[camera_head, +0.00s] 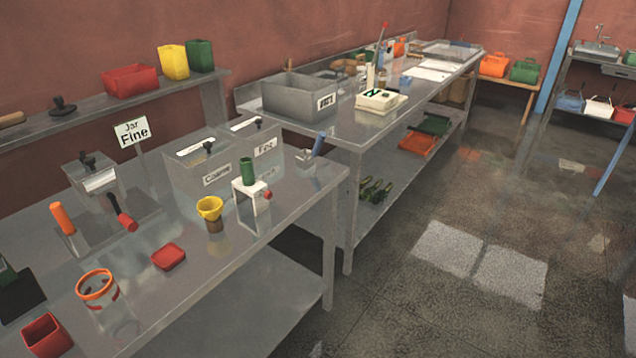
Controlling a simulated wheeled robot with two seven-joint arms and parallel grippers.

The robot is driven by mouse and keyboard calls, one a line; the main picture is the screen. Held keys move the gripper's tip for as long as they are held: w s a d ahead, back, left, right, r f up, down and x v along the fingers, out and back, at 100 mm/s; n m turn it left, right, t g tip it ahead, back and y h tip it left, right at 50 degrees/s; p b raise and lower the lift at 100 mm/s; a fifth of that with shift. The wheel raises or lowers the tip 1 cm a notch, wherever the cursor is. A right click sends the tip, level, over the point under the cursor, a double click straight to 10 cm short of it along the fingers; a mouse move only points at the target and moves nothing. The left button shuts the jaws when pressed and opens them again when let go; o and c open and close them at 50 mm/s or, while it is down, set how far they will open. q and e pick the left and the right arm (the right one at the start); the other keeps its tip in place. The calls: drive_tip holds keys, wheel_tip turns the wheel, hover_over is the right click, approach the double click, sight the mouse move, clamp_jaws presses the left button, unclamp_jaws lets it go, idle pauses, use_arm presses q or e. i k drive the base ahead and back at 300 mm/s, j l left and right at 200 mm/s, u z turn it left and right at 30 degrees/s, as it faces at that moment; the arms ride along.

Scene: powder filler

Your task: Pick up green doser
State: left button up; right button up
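A green cylinder (247,171) stands upright on a small white stand (245,194) with a red knob (267,195), near the right end of the front metal table. It looks like the green doser, but I cannot tell for sure. A green open container (200,56) stands on the wall shelf at the back, beside a yellow one (173,62). A dark green object (6,271) is partly cut off at the left edge. Neither of my grippers shows in the head view.
Labelled metal bins (200,190) stand behind the white stand.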

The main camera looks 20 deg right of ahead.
sight(245, 186)
drive_tip(key=z, duration=0.2)
drive_tip(key=u, duration=0.4)
drive_tip(key=i+l+u, duration=0.2)
drive_tip(key=l+u, duration=0.25)
drive_tip(key=i+l+u, duration=0.1)
drive_tip(key=l+u, duration=0.35)
drive_tip(key=l, duration=0.15)
drive_tip(key=l+u, duration=0.45)
drive_tip(key=l, duration=0.15)
